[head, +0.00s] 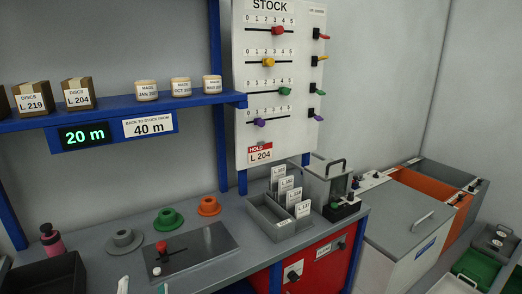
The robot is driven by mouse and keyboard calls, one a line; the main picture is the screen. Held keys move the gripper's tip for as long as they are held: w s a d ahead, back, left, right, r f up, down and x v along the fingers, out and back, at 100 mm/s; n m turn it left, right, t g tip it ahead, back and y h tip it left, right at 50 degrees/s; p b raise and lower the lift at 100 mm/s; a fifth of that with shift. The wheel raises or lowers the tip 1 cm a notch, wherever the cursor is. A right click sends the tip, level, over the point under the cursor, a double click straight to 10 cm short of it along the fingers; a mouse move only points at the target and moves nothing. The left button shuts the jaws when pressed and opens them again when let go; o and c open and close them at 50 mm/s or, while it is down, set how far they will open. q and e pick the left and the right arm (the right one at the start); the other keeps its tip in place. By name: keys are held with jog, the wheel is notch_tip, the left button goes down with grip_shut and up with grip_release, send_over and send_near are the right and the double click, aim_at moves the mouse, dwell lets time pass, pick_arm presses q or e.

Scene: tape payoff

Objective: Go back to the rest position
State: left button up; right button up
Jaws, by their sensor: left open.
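Two pale fingertips of my left gripper (143,287) show at the bottom edge of the head view, in front of the grey workbench (225,205). They stand apart with nothing seen between them, so the gripper is open. The rest of it is below the picture. My right gripper is not in view.
Grey, green and orange spools (168,219) stand on the bench behind a dark plate with a red lever (172,252). A black bin (48,276) and pink bottle (52,240) are at left. A card box (282,226) is at right. A blue shelf (130,107) hangs above.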

pick_arm(q)
jog(key=s+d+f+m+g+h, duration=0.15)
jog(key=d+f+m+h, duration=0.4)
jog(key=m, duration=0.65)
jog(key=s+d+f+m+g+h, duration=0.15)
jog(key=d+f+m+h, duration=0.4)
jog(key=m, duration=0.55)
jog(key=s+a+f+m+g, duration=0.2)
jog(key=s+f+m, duration=0.1)
jog(key=f, duration=0.3)
jog(key=s+a+f+m+g+y, duration=0.1)
jog(key=s+a+f+m+g, duration=0.1)
jog(key=f+m, duration=0.3)
jog(key=s+a+f+m+g, duration=0.2)
jog(key=s+f+m, duration=0.2)
jog(key=f, duration=0.4)
jog(key=shift+s+y, duration=0.15)
jog(key=shift+y, duration=0.15)
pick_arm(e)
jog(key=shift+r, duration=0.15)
